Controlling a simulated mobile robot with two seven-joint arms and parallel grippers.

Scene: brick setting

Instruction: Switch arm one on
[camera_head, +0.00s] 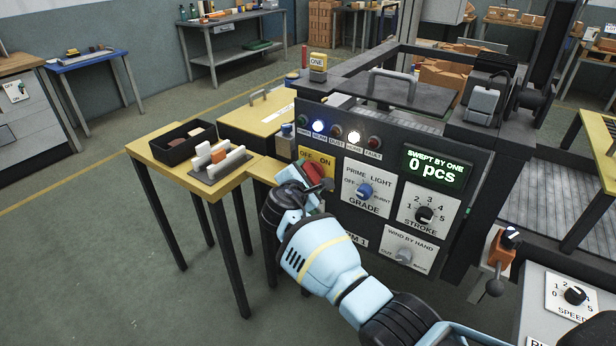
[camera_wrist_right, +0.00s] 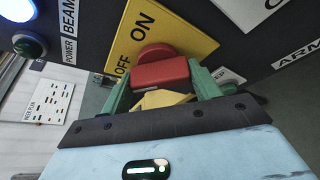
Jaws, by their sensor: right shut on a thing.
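The red switch handle (camera_head: 312,173) stands on a yellow plate (camera_head: 329,160) marked OFF and ON, at the left of the dark control panel (camera_head: 400,152). My right gripper (camera_head: 300,187) reaches it from the front. In the right wrist view, the green fingers of my right gripper (camera_wrist_right: 162,84) are on both sides of the red handle (camera_wrist_right: 160,72), shut on it. The plate (camera_wrist_right: 185,38) shows behind, with OFF at left and ON above. I cannot tell clearly which mark the handle points to. My left gripper is not in view.
The blue BEAM lamp (camera_head: 318,126) and white lamp (camera_head: 354,136) glow; the POWER lamp (camera_wrist_right: 29,45) looks dark. The display (camera_head: 434,167) reads 0 pcs. A blue GRADE knob (camera_head: 364,191) and STROKE knob (camera_head: 424,214) sit right. A yellow side table (camera_head: 165,151) stands left.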

